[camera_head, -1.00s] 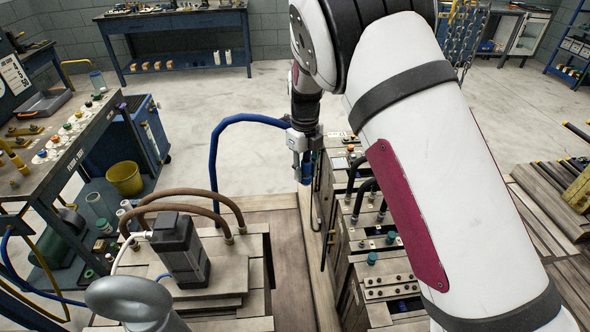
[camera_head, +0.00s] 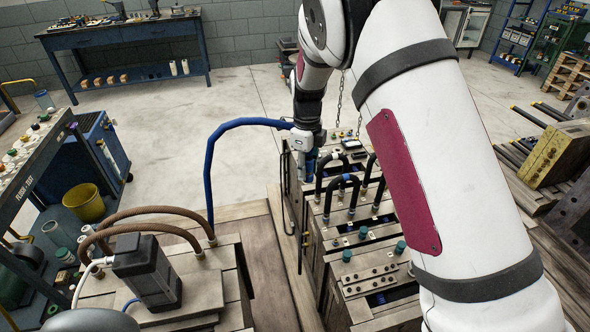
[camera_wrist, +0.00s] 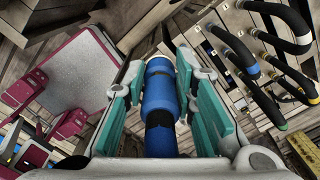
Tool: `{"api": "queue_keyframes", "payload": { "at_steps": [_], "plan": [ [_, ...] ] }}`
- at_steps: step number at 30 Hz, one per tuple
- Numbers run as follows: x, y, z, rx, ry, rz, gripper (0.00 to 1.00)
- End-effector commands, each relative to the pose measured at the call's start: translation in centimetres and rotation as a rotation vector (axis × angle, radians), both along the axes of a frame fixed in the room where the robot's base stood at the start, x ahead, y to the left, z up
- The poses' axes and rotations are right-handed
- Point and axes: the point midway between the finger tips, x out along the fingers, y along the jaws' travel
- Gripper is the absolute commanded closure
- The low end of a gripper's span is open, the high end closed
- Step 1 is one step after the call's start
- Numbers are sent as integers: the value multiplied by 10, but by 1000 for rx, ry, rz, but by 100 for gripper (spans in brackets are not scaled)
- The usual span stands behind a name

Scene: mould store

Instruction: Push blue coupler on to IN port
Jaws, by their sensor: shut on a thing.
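My gripper (camera_wrist: 160,110) is shut on the blue coupler (camera_wrist: 160,88), which lies between its two teal-padded fingers in the wrist view. In the head view my gripper (camera_head: 306,150) is above the left end of the right-hand mould block, with the blue coupler (camera_head: 309,170) pointing down below it. A blue hose (camera_head: 212,150) arches from the gripper to the left and down. The coupler's tip is close over the block's top; whether it touches a port is hidden. I cannot make out the IN port or its label.
Black looped hoses (camera_head: 345,182) stand on the mould block (camera_head: 345,262) right beside my gripper. Teal caps (camera_head: 363,232) sit nearer the front. Brown hoses (camera_head: 150,222) and a dark box (camera_head: 146,270) are on the left block. A yellow bucket (camera_head: 84,202) stands at left.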

Motion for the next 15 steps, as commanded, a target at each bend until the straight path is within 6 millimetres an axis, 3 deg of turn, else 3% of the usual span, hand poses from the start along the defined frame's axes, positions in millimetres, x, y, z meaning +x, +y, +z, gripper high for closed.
{"api": "queue_keyframes", "payload": {
  "at_steps": [15],
  "plan": [
    [11, -51, 0, 0, 0, 100, 100]
  ]
}}
